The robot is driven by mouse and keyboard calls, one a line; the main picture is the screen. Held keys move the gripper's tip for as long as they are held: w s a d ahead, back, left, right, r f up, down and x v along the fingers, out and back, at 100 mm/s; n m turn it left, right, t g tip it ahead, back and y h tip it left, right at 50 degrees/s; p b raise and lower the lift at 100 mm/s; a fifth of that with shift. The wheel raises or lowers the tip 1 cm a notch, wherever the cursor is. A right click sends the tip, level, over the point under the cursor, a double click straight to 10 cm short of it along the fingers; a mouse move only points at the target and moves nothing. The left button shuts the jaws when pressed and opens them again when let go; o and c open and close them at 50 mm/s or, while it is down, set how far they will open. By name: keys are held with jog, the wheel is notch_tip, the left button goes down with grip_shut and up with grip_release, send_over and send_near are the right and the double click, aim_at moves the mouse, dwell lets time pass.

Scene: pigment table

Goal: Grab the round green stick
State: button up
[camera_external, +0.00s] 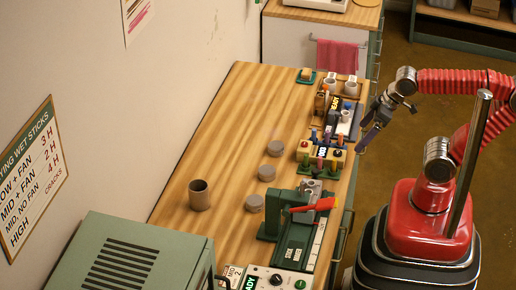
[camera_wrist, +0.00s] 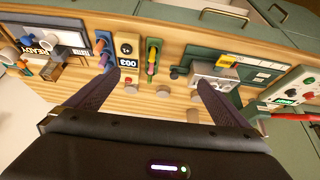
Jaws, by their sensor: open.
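Several short sticks stand in a rack by the small numbered device; green-looking ones (camera_external: 319,163) show in the external view. They are too small to tell which is round. In the wrist view a green rack (camera_wrist: 149,46) holds sticks in green, yellow and pink, close together and hard to separate. My gripper (camera_external: 361,145) is open and empty, at the table's right edge, to the right of the device and apart from the sticks. Its two dark fingers (camera_wrist: 160,82) are spread wide in the wrist view, with the rack seen beyond the gap between them.
The numbered device (camera_wrist: 127,51) lies between the green rack and another rack of coloured sticks (camera_wrist: 104,48). A green press with a red handle (camera_external: 313,206) stands nearer the camera. Grey round pieces (camera_external: 267,173) and a brown cup (camera_external: 200,195) stand left. The table's left side is mostly clear.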

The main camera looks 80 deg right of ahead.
jog(key=shift+c, duration=0.4)
jog(key=c, duration=1.9)
jog(key=w+d+f+m+g+y, duration=0.1)
jog(key=w+d+f+m+y, duration=0.4)
jog(key=m, duration=0.5)
jog(key=w+d+f+m+g+y, duration=0.1)
jog(key=w+d+f+m+y, duration=0.5)
jog(key=w+d+m+y, duration=0.2)
jog(key=w+d+m, duration=0.1)
jog(key=w+m, duration=0.1)
jog(key=m, duration=0.1)
jog(key=shift+w+d, duration=0.2)
jog(key=shift+w, duration=0.2)
jog(key=shift+a+f, duration=0.1)
jog(key=shift+f, duration=0.05)
